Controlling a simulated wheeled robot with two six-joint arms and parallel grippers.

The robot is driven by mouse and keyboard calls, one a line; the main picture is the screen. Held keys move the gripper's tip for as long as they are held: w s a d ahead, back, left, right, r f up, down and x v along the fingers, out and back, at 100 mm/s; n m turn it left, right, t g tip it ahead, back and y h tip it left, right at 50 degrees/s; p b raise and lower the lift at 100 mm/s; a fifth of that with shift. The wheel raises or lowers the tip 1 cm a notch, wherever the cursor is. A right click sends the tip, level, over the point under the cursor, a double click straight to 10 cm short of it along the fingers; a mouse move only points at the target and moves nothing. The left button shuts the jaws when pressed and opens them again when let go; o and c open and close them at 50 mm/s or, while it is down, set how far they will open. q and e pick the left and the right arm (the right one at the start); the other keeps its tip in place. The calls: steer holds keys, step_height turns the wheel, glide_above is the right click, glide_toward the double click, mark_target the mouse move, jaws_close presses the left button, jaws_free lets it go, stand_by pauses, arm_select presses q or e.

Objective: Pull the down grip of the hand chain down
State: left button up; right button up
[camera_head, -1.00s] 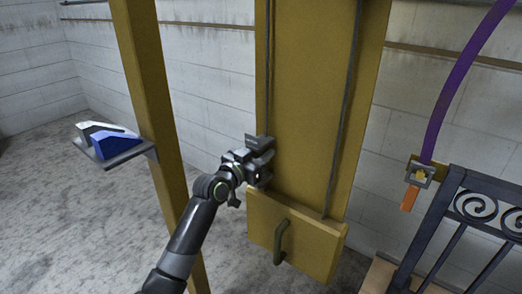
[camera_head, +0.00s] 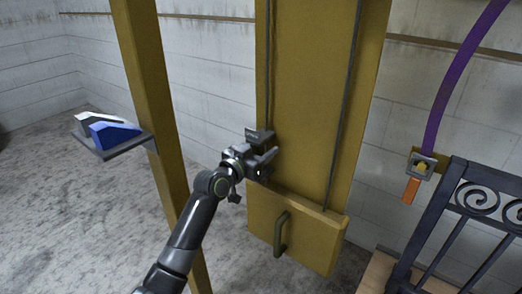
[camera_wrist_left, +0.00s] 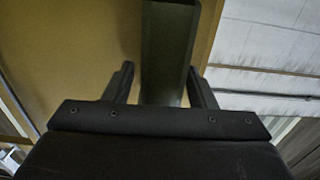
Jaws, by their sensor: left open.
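Two dark vertical strands run down the tall yellow panel: a left strand (camera_head: 267,75) and a right strand (camera_head: 344,100). Which part is the down grip cannot be told for sure. My left gripper (camera_head: 265,148) is open at the left strand, just above a yellow box at the panel's foot. In the left wrist view, a dark green-grey bar (camera_wrist_left: 168,50) stands between the two open fingers of my left gripper (camera_wrist_left: 161,85), with a gap to the left finger. Contact on the right side is unclear. My right gripper is not in view.
The yellow box (camera_head: 295,245) carries a grey handle (camera_head: 281,234). A yellow post (camera_head: 150,90) with a shelf holding a blue wedge (camera_head: 113,132) stands left. At right are a purple curved strap (camera_head: 448,90), an orange tab (camera_head: 411,189) and a dark railing (camera_head: 445,225).

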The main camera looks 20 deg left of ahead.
arm_select(q)
steer(key=v, duration=1.7)
steer(key=shift+s+p, duration=0.2)
steer(key=shift+p, duration=0.15)
